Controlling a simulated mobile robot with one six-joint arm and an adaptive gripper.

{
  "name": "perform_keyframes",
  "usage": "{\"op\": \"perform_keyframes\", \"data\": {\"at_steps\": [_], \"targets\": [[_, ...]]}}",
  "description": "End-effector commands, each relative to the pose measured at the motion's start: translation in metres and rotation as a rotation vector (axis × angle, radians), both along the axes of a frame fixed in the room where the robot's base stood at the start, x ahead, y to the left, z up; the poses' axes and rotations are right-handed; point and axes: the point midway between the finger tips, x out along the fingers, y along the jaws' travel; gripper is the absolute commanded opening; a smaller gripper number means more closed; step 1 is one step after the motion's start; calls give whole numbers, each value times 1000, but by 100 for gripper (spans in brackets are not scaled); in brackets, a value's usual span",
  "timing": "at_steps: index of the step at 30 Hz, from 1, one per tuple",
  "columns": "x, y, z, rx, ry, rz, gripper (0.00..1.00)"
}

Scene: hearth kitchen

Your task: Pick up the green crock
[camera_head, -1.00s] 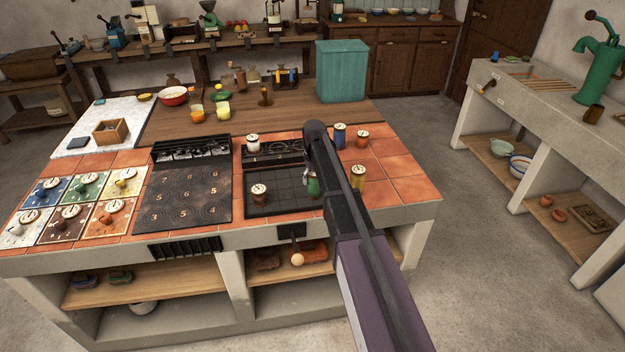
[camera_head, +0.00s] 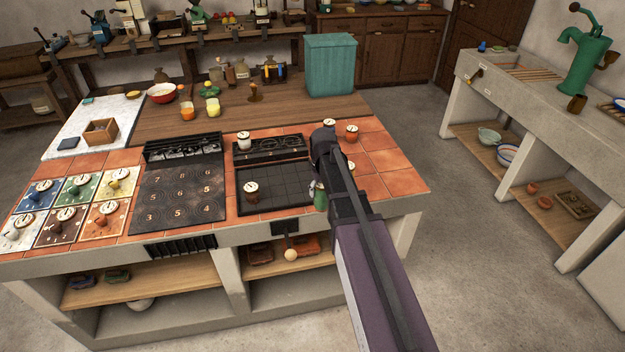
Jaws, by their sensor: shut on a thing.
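The green crock (camera_head: 320,198) is small, with a pale top. It shows just left of my dark arm, near the front right of the black grid plate (camera_head: 272,190). My gripper (camera_head: 317,187) is at the crock and shut on it. My arm covers most of the gripper and part of the crock. The crock's height above the stove cannot be told clearly.
A brown crock (camera_head: 251,191) stands on the grid plate and a white crock (camera_head: 244,141) stands behind it. An orange crock (camera_head: 351,133) stands on the tiles beyond my arm. The right-hand tiles (camera_head: 402,181) are clear.

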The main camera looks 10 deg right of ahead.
Motion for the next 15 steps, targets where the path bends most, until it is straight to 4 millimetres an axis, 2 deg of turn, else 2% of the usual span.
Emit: {"op": "perform_keyframes", "data": {"at_steps": [1,6,15], "targets": [[-11,-2,2,0,0,-1,15],[-25,-6,3,0,0,-1,15],[-31,-7,3,0,0,0,15]]}}
